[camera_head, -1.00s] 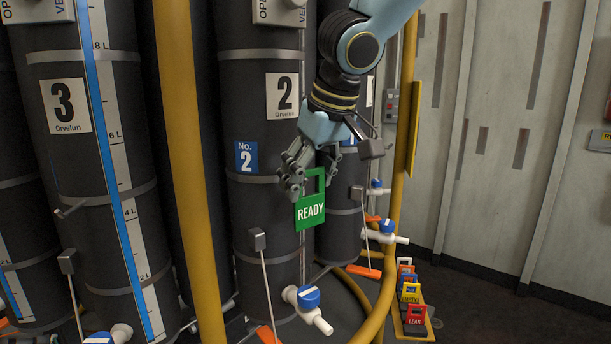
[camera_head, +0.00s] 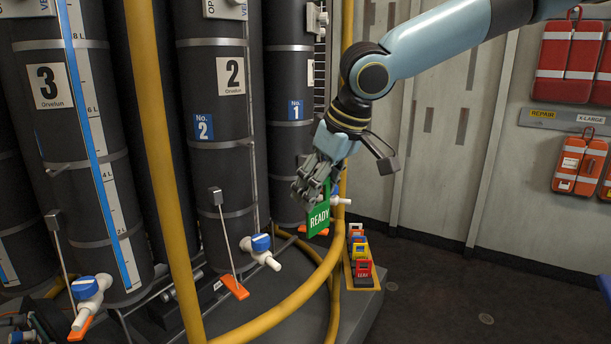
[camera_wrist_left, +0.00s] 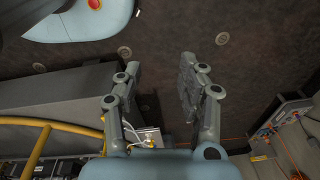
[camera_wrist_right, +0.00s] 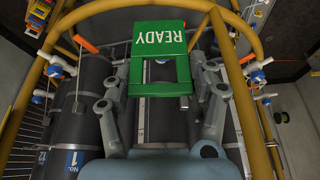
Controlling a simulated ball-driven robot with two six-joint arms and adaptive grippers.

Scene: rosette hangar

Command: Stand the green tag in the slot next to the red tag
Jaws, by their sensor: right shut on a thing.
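The green tag (camera_head: 318,217), marked READY, is held in my right gripper (camera_head: 318,180), which is shut on its handle end. In the right wrist view the green tag (camera_wrist_right: 159,50) shows its lettering and cut-out handle between the fingers (camera_wrist_right: 160,92). The red tag (camera_head: 363,273) stands at the near end of a yellow rack (camera_head: 368,286) low on the right, with yellow, blue and other tags behind it. The held tag hangs above and left of the rack, apart from it. My left gripper (camera_wrist_left: 157,85) is open and empty in the left wrist view. The slots are too small to make out.
Dark cylinders (camera_head: 225,150) with white-and-blue valves (camera_head: 262,244) stand at the left. A yellow pipe (camera_head: 290,300) curves between them and the rack. Orange pouches (camera_head: 580,165) hang on the right wall. The floor (camera_head: 450,290) right of the rack is clear.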

